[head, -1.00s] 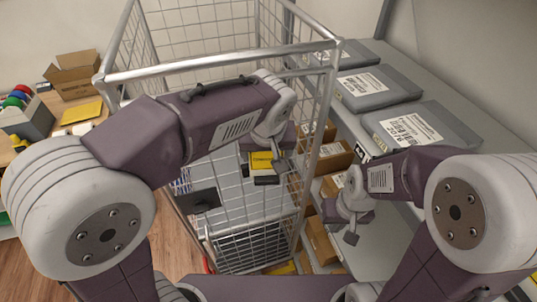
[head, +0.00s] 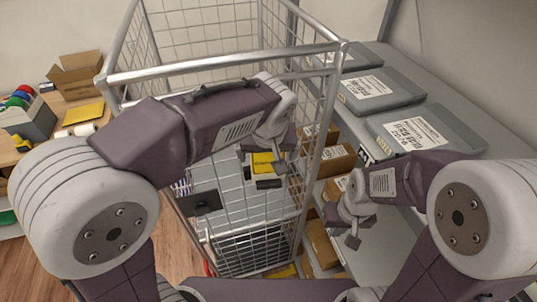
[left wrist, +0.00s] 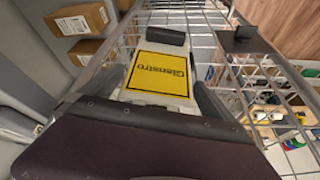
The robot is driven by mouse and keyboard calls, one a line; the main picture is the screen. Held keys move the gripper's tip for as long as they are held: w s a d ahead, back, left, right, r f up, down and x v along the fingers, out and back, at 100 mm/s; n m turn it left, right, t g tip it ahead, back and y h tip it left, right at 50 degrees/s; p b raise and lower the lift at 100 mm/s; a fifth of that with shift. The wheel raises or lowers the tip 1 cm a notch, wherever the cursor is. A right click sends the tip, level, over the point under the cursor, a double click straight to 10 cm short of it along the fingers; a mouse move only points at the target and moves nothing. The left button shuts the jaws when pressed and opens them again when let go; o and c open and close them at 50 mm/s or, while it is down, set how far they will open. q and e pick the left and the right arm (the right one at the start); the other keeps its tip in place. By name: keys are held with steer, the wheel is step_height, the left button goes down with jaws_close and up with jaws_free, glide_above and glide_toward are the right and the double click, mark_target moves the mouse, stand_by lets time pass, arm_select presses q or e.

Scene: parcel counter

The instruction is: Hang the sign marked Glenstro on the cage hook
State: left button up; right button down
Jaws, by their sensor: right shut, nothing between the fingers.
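The sign marked Glenstro (left wrist: 160,72) has a yellow face on a pale body with a dark block at its far end. Its lettering is upside down in the left wrist view. In the head view the sign (head: 263,164) shows small, partly covered by my left gripper (head: 266,166). The left gripper's fingers (left wrist: 158,80) lie along both sides of the sign and appear shut on it, in front of the cage mesh. The cage hook's dark plate (head: 201,203) is on the mesh to the left; it also shows in the left wrist view (left wrist: 240,40). My right gripper (head: 355,236) is shut and empty.
The wire cage (head: 220,65) fills the middle. At right, a grey shelf (head: 463,105) holds grey parcels (head: 380,88), with brown boxes (head: 335,160) below. At left, a table carries an open carton (head: 75,72) and a yellow envelope (head: 84,112).

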arm_select(q)
steer(key=shift+w, duration=0.1)
steer(key=v, duration=0.9)
